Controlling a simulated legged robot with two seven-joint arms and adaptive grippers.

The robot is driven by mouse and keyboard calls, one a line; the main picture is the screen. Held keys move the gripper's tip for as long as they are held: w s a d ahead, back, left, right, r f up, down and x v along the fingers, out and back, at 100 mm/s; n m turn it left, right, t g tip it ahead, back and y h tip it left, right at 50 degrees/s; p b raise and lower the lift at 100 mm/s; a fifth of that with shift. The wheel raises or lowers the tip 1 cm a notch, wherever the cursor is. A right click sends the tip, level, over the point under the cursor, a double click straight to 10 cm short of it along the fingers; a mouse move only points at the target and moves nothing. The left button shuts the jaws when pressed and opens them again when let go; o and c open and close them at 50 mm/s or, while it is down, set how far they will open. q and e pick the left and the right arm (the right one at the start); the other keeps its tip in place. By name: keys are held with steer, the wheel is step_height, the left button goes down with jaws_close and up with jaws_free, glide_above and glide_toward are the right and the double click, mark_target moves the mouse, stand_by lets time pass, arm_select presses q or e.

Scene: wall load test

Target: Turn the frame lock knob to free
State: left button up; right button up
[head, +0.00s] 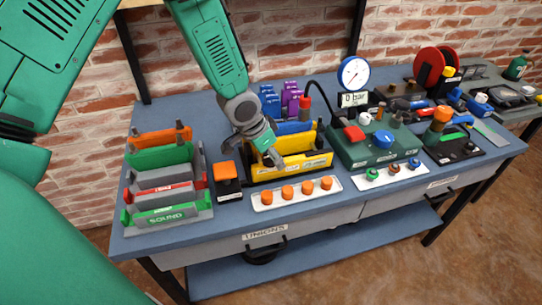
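My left gripper (272,158) reaches down from the top over the yellow tray (305,163) at the bench's middle. Its fingertips are small and partly hidden, so I cannot tell whether they are open or shut or touch anything. No label reading frame lock is legible, so I cannot tell which knob it is. Candidates are an orange square-topped knob (227,172) on a black block left of the gripper, a blue knob (383,139) on the green pressure box, and an orange knob (443,114) on a black base at right. My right gripper is not in view.
The blue bench (230,215) stands before a brick wall. Grey, green and red bins (165,190) are at left. A white strip (296,194) with several orange knobs lies in front of the yellow tray. A gauge (354,74) stands behind the green box (360,152).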

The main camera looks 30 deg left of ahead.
arm_select(q)
steer(key=shift+s+d, duration=0.1)
steer(key=shift+d, duration=0.05)
steer(key=shift+r, duration=0.1)
steer(key=shift+s+r, duration=0.15)
steer(key=shift+r, duration=0.15)
steer(key=v, duration=1.1)
